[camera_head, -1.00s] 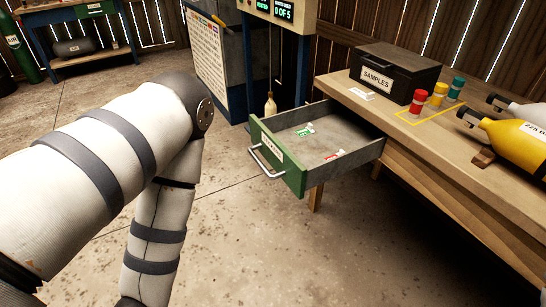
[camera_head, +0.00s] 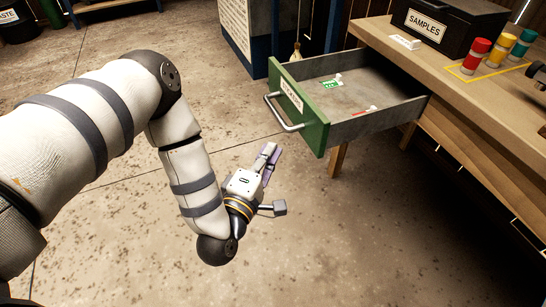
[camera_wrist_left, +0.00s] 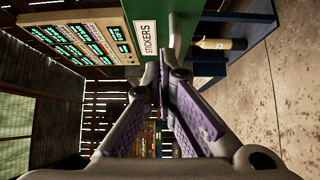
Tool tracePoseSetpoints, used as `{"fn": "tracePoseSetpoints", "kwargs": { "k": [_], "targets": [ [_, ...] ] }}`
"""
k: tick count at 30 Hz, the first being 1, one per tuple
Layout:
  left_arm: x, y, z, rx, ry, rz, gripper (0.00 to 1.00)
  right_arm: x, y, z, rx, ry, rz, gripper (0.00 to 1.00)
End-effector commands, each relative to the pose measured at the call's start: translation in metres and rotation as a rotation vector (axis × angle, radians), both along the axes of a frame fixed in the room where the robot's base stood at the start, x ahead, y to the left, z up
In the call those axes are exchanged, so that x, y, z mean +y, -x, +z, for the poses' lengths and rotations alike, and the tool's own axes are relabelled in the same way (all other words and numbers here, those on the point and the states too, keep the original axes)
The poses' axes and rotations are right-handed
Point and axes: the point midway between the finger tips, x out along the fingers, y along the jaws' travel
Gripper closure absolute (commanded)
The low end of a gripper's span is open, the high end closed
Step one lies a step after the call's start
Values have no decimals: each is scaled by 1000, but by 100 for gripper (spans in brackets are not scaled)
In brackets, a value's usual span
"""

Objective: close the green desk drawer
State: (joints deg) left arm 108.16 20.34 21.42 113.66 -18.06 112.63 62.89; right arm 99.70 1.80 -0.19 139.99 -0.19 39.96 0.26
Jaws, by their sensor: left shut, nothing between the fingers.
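The green desk drawer (camera_head: 297,108) is pulled well out of the wooden desk, in the upper right of the head view. Its green front has a metal handle (camera_head: 282,114) and a label reading STICKERS. The green front (camera_wrist_left: 185,22) and its label also show at the top of the left wrist view. My left gripper (camera_head: 270,160) is in front of the drawer, to the left of and below its front in the head view. Its fingers (camera_wrist_left: 167,85) are shut and empty. They appear apart from the drawer front. My right gripper is not in view.
The wooden desk (camera_head: 465,118) holds a black SAMPLES box (camera_head: 440,28) and red, yellow and teal capped containers. A few stickers (camera_head: 330,85) lie in the drawer. The floor before the drawer is clear.

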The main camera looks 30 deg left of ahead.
Motion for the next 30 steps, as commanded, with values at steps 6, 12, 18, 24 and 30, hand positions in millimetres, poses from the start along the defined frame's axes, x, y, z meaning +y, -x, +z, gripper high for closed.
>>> {"fn": "tracePoseSetpoints", "kwargs": {
  "k": [6,12,18,24,30],
  "targets": [
    [5,-49,4,-7,-3,4,100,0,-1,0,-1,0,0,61],
    [-8,-80,4,-4,0,0,100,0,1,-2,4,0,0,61],
    [-19,-93,4,-2,-2,1,100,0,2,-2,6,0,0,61],
    [-20,-94,4,-1,-2,2,100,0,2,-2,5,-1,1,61],
    [-20,-95,3,-1,-2,2,100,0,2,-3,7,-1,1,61]
  ]
}}
